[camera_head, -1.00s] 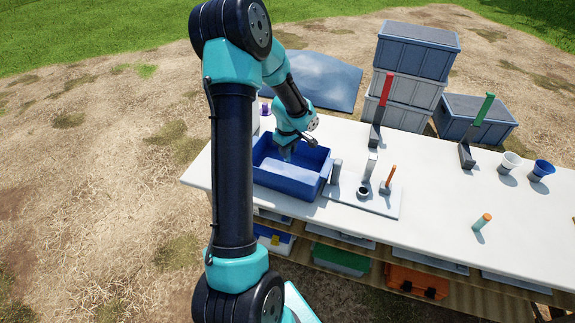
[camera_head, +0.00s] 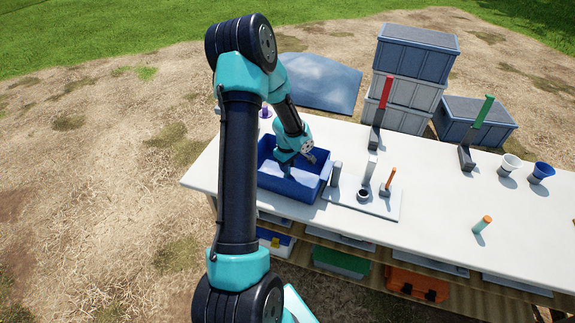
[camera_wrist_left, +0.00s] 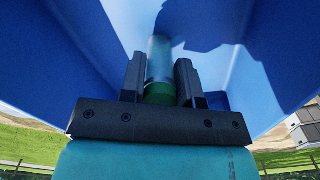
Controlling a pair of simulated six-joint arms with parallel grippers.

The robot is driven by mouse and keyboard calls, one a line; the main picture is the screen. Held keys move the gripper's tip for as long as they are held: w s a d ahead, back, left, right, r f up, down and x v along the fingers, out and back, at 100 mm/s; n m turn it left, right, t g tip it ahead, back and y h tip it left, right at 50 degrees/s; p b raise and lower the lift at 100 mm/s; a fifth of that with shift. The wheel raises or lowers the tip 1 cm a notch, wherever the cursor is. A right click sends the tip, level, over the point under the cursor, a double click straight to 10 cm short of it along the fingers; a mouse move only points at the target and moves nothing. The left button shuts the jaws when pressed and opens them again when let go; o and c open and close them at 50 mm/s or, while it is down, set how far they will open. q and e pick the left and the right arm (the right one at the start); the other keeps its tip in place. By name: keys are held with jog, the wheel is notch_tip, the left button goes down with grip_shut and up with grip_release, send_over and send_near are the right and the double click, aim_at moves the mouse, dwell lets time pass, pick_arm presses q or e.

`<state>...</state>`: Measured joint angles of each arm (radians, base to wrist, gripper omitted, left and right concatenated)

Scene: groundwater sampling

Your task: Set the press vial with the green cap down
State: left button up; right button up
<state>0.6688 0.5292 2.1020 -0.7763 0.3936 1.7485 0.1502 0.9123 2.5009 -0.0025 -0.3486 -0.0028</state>
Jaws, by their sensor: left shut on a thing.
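The press vial (camera_wrist_left: 159,55) shows in the left wrist view, a pale clear-blue cylinder with its green cap (camera_wrist_left: 161,94) nearest my palm. My left gripper (camera_wrist_left: 160,76) is shut on it, with one dark finger on each side. Blue walls surround the vial in that view. In the head view my left gripper (camera_head: 290,166) is down inside the blue bin (camera_head: 290,187) on the white table. The vial is hidden there by the gripper and the bin. I cannot tell whether the vial's far end touches the bin. My right gripper is in neither view.
Right of the bin, a pale board (camera_head: 350,205) holds upright grey pieces and an orange-handled tool (camera_head: 388,180).

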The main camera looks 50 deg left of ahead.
pick_arm(q)
jog(key=o, duration=1)
notch_tip(320, 180, up, 12)
dwell(0.7)
